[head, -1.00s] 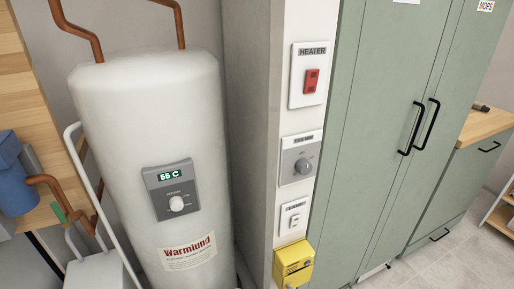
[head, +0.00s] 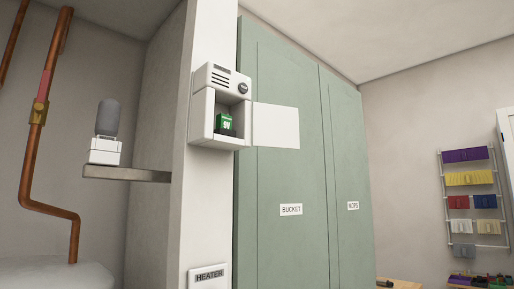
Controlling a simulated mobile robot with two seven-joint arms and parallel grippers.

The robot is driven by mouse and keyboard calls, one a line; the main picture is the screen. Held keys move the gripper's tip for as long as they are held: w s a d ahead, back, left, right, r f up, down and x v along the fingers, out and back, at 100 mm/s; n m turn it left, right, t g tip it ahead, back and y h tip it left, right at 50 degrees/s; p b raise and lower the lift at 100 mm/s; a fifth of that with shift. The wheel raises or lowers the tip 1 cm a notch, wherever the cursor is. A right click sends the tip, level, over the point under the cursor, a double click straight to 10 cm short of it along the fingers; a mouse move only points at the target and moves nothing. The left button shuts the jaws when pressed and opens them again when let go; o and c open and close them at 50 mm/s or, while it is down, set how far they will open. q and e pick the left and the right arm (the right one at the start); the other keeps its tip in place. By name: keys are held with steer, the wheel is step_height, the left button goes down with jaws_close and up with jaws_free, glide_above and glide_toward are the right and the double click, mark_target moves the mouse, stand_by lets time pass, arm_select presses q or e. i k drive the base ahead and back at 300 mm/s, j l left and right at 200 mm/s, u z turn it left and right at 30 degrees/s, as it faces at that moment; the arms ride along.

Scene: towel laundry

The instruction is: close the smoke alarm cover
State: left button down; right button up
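The smoke alarm (head: 221,77) is a white box fixed high on the narrow white wall, with slots and a dark round button on its top part. Its cover (head: 276,126) is a flat white panel that stands open to the right, in front of the green cabinet. In the open compartment sits a green 9V battery (head: 226,123) on a dark base. Neither of my grippers is in view.
Tall green cabinets (head: 290,180) labelled BUCKET and MOPS stand right of the alarm. At the left are a small shelf (head: 127,173) with a white and grey device, copper pipes (head: 33,150) and the tank top (head: 55,276). A rack (head: 474,200) hangs far right.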

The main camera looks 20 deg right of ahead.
mark_target(274, 126)
steer(key=l+u, duration=0.1)
steer(key=u, duration=1.2)
steer(key=l+u, duration=0.4)
steer(key=k+l+u, duration=0.15)
steer(key=l+u, duration=0.2)
steer(key=k+l+u, duration=0.15)
steer(key=l+u, duration=0.25)
steer(key=k+l+u, duration=0.2)
steer(key=l+u, duration=0.2)
steer(key=k+l+u, duration=0.3)
steer(key=k+l, duration=1.05)
steer(key=k, duration=0.25)
steer(key=k+l, duration=0.15)
steer(key=k, duration=0.2)
steer(key=j, duration=0.2)
